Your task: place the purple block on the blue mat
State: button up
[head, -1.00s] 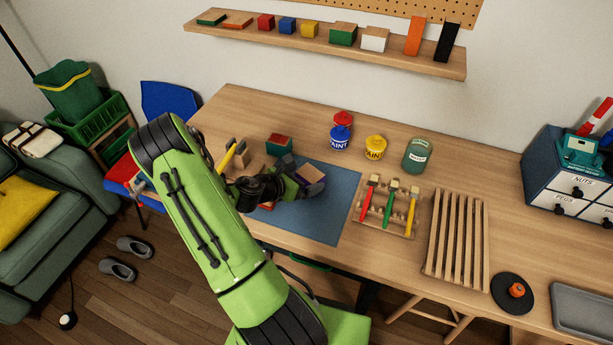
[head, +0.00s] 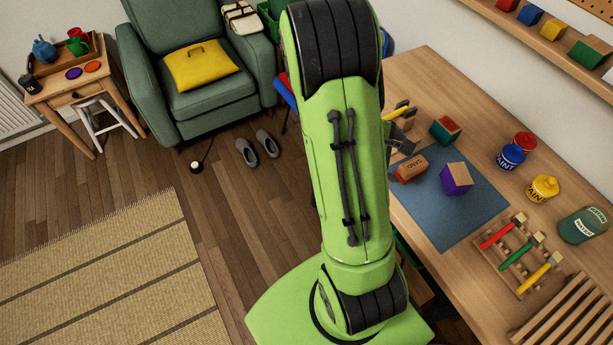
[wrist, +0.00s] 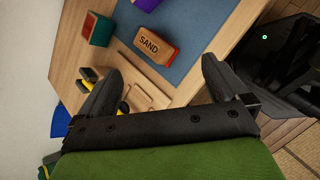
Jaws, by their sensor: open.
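The purple block (head: 455,183), with a wood-coloured top, sits on the blue mat (head: 440,222) in the head view. In the wrist view only a bit of the purple block (wrist: 147,4) shows at the top edge, on the blue mat (wrist: 200,50). My gripper (wrist: 163,75) is open, with its two fingers spread and nothing between them. It is apart from the purple block.
A red-brown SAND block (head: 411,170) lies at the mat's left edge. A green and red block (head: 445,130) stands behind it. Paint cans (head: 512,156) and a brush rack (head: 518,256) are to the right. The mat's front right part is clear.

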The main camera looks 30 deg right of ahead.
jog(key=w+a+r+m+t+y, duration=0.25)
jog(key=a+r, duration=0.25)
jog(key=a, duration=0.3)
jog(key=w+a+r+m+t+y, duration=0.1)
jog(key=a+r+m+t+y, duration=0.2)
jog(key=a+r, duration=0.45)
jog(key=s+a+r+t+y, duration=0.1)
jog(key=s+a+r, duration=0.1)
jog(key=a, duration=0.4)
jog(key=s+a+r+m+t+y, duration=0.1)
jog(key=s+a+r+t, duration=0.1)
jog(key=s+a, duration=0.2)
jog(key=shift+a, duration=0.95)
jog(key=shift+r, duration=0.15)
